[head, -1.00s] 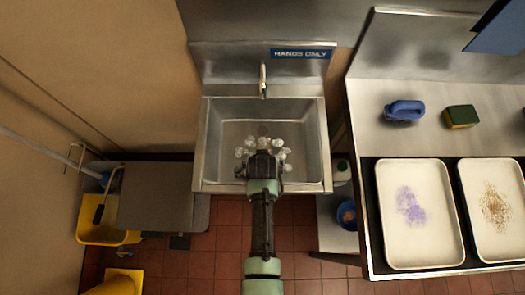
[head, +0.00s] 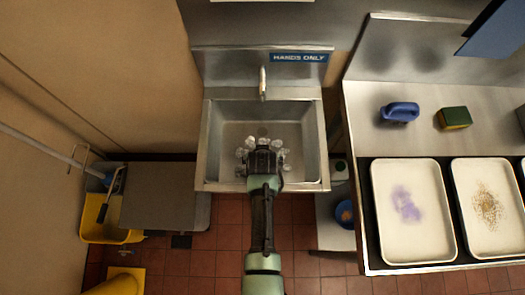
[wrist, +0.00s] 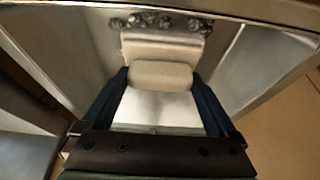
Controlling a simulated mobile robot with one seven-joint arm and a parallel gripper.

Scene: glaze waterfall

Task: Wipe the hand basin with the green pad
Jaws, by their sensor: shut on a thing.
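The steel hand basin (head: 225,112) stands against the back wall, with several pale, shiny clumps (head: 249,146) on its floor. My gripper (head: 263,152) reaches down into the basin over these clumps and hides part of them. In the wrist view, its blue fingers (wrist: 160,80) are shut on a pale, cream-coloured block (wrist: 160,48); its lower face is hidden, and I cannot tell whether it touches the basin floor. The clumps lie just beyond it. A green pad with a yellow side (head: 454,117) lies on the counter at the right, away from my gripper.
A tap (head: 263,80) stands at the basin's back, below a blue "HANDS ONLY" sign (head: 298,58). A blue jug (head: 400,112) is on the counter (head: 365,95), behind two stained white trays (head: 413,245). A yellow mop bucket (head: 97,229) stands at the left.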

